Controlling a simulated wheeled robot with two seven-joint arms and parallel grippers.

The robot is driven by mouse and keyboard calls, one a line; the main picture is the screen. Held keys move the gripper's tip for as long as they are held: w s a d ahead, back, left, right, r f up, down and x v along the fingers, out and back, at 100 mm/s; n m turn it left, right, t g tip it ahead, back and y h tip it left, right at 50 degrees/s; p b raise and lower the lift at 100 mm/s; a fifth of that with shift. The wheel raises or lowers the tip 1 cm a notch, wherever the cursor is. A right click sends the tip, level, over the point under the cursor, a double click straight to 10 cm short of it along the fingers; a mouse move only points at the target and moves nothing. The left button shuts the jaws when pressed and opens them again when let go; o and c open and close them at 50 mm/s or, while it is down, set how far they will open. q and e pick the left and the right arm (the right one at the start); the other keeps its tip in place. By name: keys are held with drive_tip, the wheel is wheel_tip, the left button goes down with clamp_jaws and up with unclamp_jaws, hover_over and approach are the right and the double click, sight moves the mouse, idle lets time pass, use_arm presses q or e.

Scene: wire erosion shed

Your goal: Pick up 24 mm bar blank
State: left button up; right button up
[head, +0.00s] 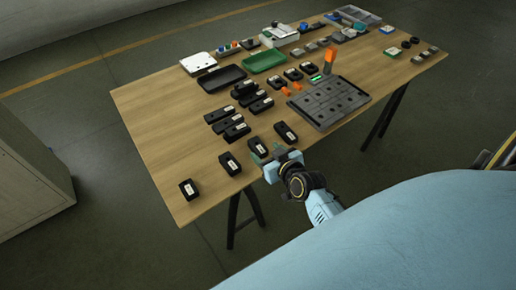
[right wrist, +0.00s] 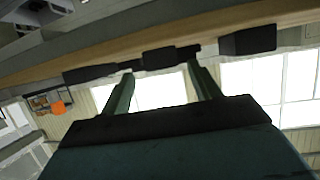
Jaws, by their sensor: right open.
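Several black blocks with white labels stand on the wooden table; the labels are too small to read, so I cannot tell which is the 24 mm bar blank. One black block (head: 258,147) is at the near edge, right by my right gripper (head: 268,158). In the right wrist view, my right gripper (right wrist: 160,80) is open, its two green fingers apart with nothing between them. A black block (right wrist: 160,57) shows just beyond the fingertips, roughly centred between them. My left gripper is in neither view.
Neighbouring black blocks stand left (head: 230,163) and right (head: 286,132) of it, with another (head: 189,189) at the near left corner. A dark grey holed tray (head: 335,108) lies to the right. A green tray (head: 264,61) is farther back.

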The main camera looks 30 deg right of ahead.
sight(258, 145)
drive_tip(key=x, duration=0.3)
drive_tip(key=b+x, duration=0.1)
drive_tip(key=x, duration=0.1)
drive_tip(key=shift+w+a+r, duration=0.2)
drive_tip(key=shift+r, duration=0.05)
clamp_jaws()
drive_tip(key=shift+r, duration=0.1)
